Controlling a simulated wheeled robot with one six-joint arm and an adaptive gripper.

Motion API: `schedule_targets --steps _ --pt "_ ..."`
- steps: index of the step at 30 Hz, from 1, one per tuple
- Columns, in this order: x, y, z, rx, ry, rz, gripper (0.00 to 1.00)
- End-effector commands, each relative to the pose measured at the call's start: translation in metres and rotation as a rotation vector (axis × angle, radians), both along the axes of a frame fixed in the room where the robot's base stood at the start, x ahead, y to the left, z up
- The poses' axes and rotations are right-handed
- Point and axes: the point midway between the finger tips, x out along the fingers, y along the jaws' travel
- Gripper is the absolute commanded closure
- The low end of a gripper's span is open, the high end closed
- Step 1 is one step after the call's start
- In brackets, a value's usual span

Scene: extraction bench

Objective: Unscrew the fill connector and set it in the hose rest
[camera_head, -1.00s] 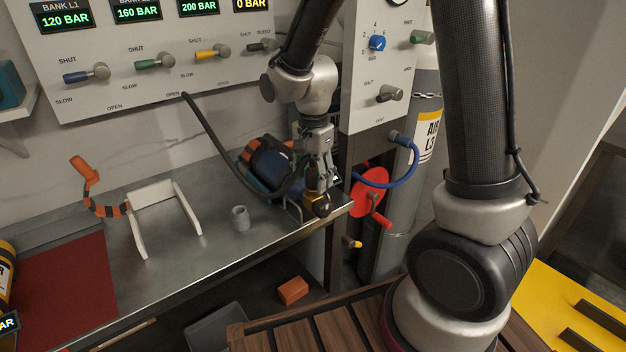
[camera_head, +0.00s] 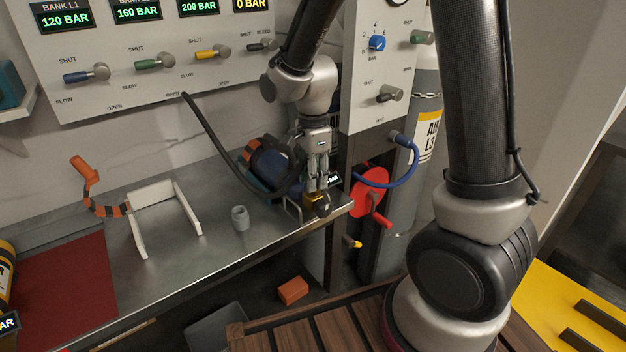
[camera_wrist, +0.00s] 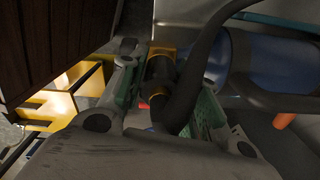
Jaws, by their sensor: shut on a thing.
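The fill connector (camera_head: 314,201), brass-yellow with a dark round knob, is at the right end of the steel bench. My gripper (camera_head: 318,187) points down and is shut on it from above. In the wrist view the connector (camera_wrist: 161,68) lies between the green-padded fingers (camera_wrist: 160,85), with the black hose (camera_wrist: 192,75) crossing close by. In the head view the hose (camera_head: 207,135) loops down from the panel to the connector area. I cannot tell whether the threads are still engaged. A small grey open cup (camera_head: 240,217), possibly the hose rest, stands on the bench to the left.
A blue cylinder (camera_head: 272,163) lies right behind my gripper. A red handwheel (camera_head: 368,190) is beyond the bench's right end. Bare bench (camera_head: 205,250) surrounds the cup.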

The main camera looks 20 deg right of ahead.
Motion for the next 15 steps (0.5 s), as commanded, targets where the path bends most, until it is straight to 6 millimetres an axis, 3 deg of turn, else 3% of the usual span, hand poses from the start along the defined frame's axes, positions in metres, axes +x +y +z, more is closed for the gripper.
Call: schedule_targets --steps 15 --pt "0.0002 0.0 0.0007 0.0 0.0 0.948 0.97"
